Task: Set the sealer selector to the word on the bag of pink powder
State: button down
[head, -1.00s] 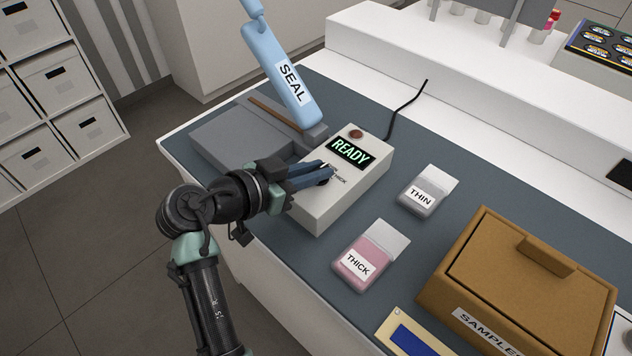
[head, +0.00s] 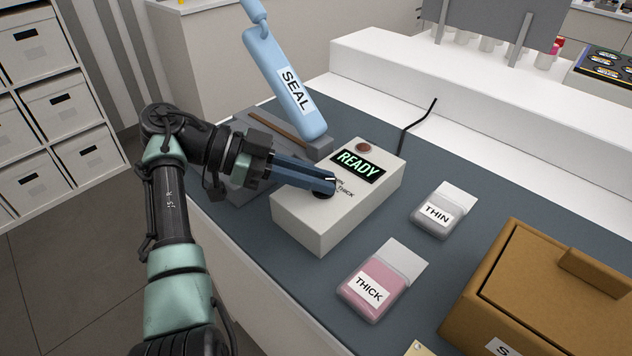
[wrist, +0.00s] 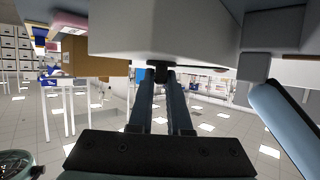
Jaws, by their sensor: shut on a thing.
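The sealer's white control box (head: 318,222) stands on the dark mat, its display reading READY. Its black selector knob (head: 323,194) sits on the top face, with the words THIN and THICK printed beside it, THIN partly covered. My gripper (head: 328,184) is shut on the knob; the wrist view shows the fingers (wrist: 163,82) closed around the dark knob (wrist: 158,70) at the white box. Where the knob points is hard to tell behind the fingers. The bag of pink powder (head: 372,288) lies in front of the box, labelled THICK. A bag of pale grey powder (head: 436,217) is labelled THIN.
The blue SEAL lever (head: 285,85) rises behind the box, close to my arm. A brown samples box (head: 560,290) stands at the right. A black cable (head: 418,125) runs behind the control box. Bare mat lies between the box and the bags.

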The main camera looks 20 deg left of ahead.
jog(key=shift+f+m+g, duration=0.2)
jog(key=shift+m+g, duration=0.2)
jog(key=shift+g, duration=0.1)
jog(key=c, duration=0.9)
grip_release()
jog(key=shift+o, duration=0.2)
jog(key=shift+r, duration=0.25)
